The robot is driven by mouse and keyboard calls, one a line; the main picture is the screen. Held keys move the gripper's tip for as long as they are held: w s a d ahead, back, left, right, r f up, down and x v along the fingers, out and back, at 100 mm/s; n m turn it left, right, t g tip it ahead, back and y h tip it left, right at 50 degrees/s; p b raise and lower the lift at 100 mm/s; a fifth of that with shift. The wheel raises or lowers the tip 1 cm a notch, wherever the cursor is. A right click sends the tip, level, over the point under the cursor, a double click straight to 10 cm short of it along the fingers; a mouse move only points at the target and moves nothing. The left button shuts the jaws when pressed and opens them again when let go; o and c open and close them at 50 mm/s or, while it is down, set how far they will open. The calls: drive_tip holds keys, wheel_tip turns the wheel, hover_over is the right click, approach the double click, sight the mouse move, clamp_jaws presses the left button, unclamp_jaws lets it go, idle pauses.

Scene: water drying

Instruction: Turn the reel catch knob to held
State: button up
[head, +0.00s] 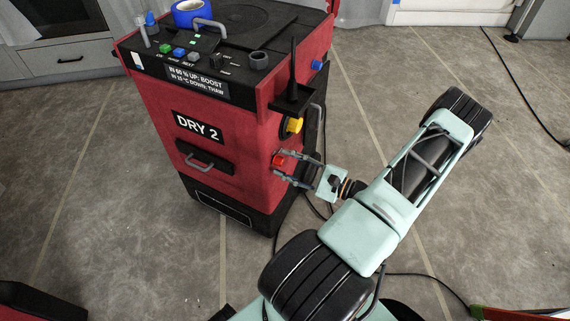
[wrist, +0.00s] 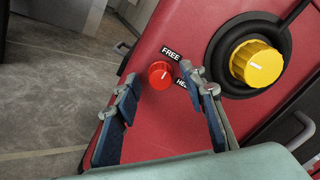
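The reel catch knob is small, round and red with a white pointer mark; it shows in the wrist view (wrist: 160,75) and the head view (head: 278,160). It sits on the red side of the dryer (head: 250,130). A FREE label (wrist: 172,55) is above it, and a second label (wrist: 181,83), partly hidden by my right finger, starts with "HE". The mark's exact direction is hard to tell. My gripper (wrist: 163,86) is open, its fingers on either side of the knob with gaps between; it also shows in the head view (head: 281,164).
A larger yellow knob (wrist: 257,63) on a black round mount is right of the red knob. Cables lie on the grey floor (head: 100,150), which is open left of the dryer.

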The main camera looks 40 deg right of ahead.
drive_tip(key=shift+w+a, duration=0.15)
drive_tip(key=shift+w, duration=0.2)
clamp_jaws()
